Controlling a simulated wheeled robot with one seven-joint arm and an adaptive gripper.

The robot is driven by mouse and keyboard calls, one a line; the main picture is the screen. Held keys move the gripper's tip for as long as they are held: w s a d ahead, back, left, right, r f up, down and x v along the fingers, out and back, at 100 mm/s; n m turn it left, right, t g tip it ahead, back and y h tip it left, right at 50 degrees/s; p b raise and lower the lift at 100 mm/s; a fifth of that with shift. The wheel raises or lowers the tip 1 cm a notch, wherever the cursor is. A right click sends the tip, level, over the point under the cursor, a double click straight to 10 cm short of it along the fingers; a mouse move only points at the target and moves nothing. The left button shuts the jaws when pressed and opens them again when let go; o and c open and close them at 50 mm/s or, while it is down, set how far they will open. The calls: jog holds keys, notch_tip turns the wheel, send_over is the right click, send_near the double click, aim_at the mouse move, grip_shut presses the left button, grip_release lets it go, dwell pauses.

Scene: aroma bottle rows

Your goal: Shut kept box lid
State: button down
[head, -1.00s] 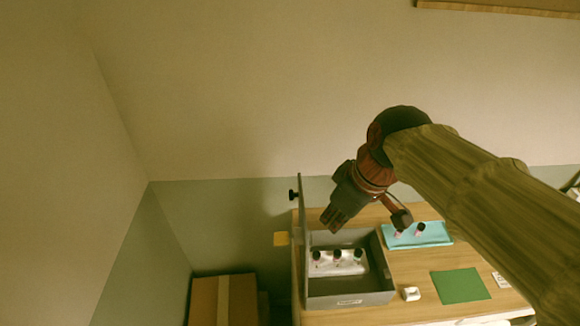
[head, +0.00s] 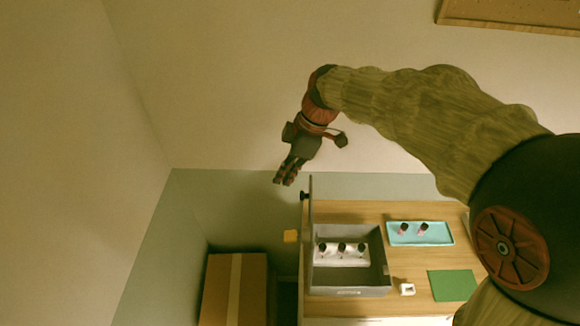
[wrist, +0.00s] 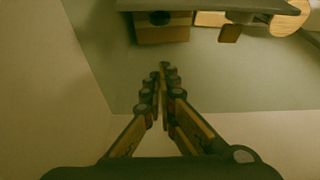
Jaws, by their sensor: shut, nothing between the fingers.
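The grey box (head: 350,291) stands open on the table. Its lid (head: 310,225) stands upright along the box's left side, seen nearly edge-on, with a black knob (head: 305,196) on its outer left face. Three dark-capped bottles (head: 342,248) stand in a row on a white holder inside the box. My gripper (head: 284,181) is shut and empty, in the air up and left of the lid's top edge, apart from it in the picture. In the wrist view the shut fingers (wrist: 164,72) point towards a dark grey edge at the top, probably the lid.
A teal tray (head: 438,240) with two dark-capped bottles, a green mat (head: 453,286) and a small white object (head: 407,289) lie right of the box on the wooden table (head: 345,212). A yellow piece (head: 291,236) sticks out at the table's left edge. A carton (head: 217,291) stands left of the table.

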jog(key=f, duration=0.1)
jog(key=d+f+p, duration=0.1)
jog(key=f, duration=0.1)
jog(key=d+f, duration=0.1)
jog(key=f, duration=0.1)
jog(key=shift+w, duration=0.1)
jog(key=shift+d, duration=0.15)
jog(key=shift+w+f, duration=0.1)
dwell(0.3)
